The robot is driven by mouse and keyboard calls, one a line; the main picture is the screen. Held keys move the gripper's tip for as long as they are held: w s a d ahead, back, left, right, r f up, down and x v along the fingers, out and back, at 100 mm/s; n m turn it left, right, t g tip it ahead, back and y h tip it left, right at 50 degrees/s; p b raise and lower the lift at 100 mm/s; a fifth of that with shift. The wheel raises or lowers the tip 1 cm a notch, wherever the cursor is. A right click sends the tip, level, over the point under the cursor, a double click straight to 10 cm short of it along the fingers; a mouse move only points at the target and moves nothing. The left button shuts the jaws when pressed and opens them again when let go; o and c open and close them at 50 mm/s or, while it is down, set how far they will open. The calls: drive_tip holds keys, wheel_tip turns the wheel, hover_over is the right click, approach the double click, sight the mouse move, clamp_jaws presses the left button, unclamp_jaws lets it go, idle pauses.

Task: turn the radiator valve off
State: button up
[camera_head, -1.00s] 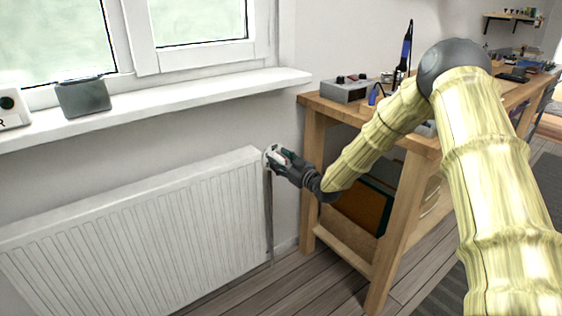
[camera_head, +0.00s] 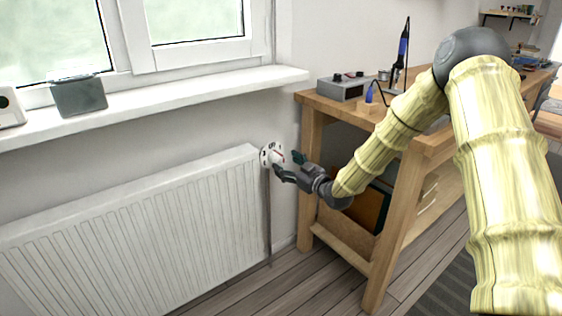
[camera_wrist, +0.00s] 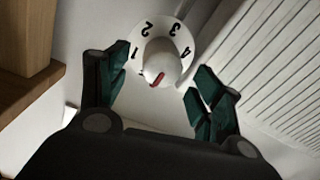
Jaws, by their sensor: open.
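The radiator valve (camera_head: 271,155) is a white round dial at the top right corner of the white radiator (camera_head: 140,225). In the wrist view the valve's dial (camera_wrist: 160,38) shows black numbers 1 to 4 around a white knob with a red mark (camera_wrist: 158,79) on its lower side. My gripper (camera_head: 287,164) is open and empty, just to the right of the valve, its fingers pointing at it. In the wrist view my gripper's dark green fingers (camera_wrist: 150,95) stand apart, below and to either side of the knob, and do not appear to touch it.
A wooden workbench (camera_head: 312,175) stands close on the right, with a grey device (camera_head: 341,89) and a blue-handled tool (camera_head: 402,50) on top. A white windowsill (camera_head: 190,98) runs above the radiator. A pipe (camera_head: 268,220) drops below the valve to the wooden floor (camera_head: 300,275).

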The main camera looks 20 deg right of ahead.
drive_tip(key=v, duration=0.6)
drive_tip(key=shift+s, duration=0.35)
drive_tip(key=shift+d, duration=0.15)
drive_tip(key=s+a+f+m+g+h, duration=0.2)
drive_tip(key=s+a+f+g, duration=0.2)
drive_tip(key=s+f, duration=0.8)
drive_tip(key=s+a+f+m+g+h, duration=0.2)
drive_tip(key=s+a+f+g, duration=0.2)
drive_tip(key=s+f, duration=0.75)
drive_tip(key=s+f+m+g+h, duration=0.15)
drive_tip(key=s+f+g, duration=0.25)
drive_tip(key=s+f, duration=0.7)
drive_tip(key=s+f+m+g+h, duration=0.15)
drive_tip(key=s+f+g, duration=0.25)
drive_tip(key=s, duration=1.4)
wheel_tip(320, 180, up, 29)
drive_tip(key=p, duration=2.9)
drive_tip(key=shift+s+a+r+m+g, duration=0.2)
drive_tip(key=shift+a+m+g, duration=0.1)
drive_tip(key=shift+a, duration=0.1)
